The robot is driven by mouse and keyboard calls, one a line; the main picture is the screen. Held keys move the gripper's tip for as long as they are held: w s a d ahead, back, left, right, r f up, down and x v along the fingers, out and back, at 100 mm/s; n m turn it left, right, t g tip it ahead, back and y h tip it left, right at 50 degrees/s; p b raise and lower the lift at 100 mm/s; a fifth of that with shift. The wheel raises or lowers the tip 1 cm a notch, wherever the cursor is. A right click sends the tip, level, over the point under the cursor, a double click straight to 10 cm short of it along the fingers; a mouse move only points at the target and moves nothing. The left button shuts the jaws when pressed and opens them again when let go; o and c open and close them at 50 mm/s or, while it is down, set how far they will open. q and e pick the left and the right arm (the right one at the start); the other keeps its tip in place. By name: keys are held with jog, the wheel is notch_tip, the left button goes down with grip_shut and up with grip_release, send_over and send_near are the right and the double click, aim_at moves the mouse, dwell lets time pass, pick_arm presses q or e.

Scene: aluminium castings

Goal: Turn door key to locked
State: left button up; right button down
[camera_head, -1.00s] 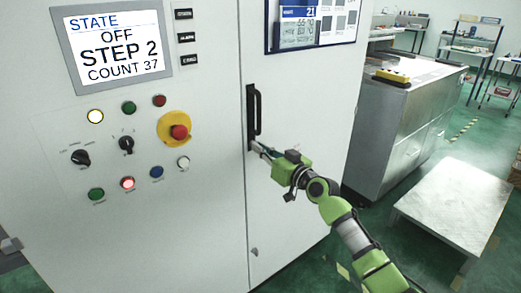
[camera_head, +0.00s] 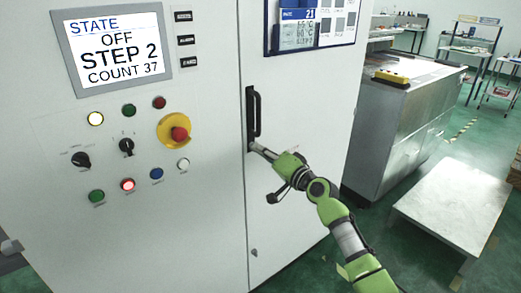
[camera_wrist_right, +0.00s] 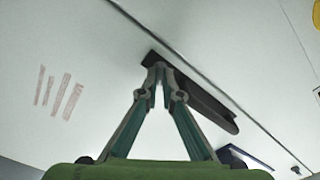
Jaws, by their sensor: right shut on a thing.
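My right gripper (camera_head: 256,149) is at the lower end of the black door handle (camera_head: 254,112) on the white cabinet door. In the right wrist view, its two fingertips (camera_wrist_right: 158,70) come together at the near end of the dark handle (camera_wrist_right: 207,101). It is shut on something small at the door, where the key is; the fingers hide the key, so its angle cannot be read. My left gripper is not in view.
A control panel with a lit screen (camera_head: 113,47), several buttons and a yellow-ringed red stop button (camera_head: 179,134) is left of the door. A low metal table (camera_head: 450,210) stands on the green floor at right. A grey metal cabinet (camera_head: 400,125) stands behind.

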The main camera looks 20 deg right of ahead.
jog(key=shift+f+m, duration=0.1)
jog(key=shift+m, duration=0.4)
jog(key=c, duration=2.2)
grip_release()
jog(key=shift+c, duration=0.2)
jog(key=v, duration=1.2)
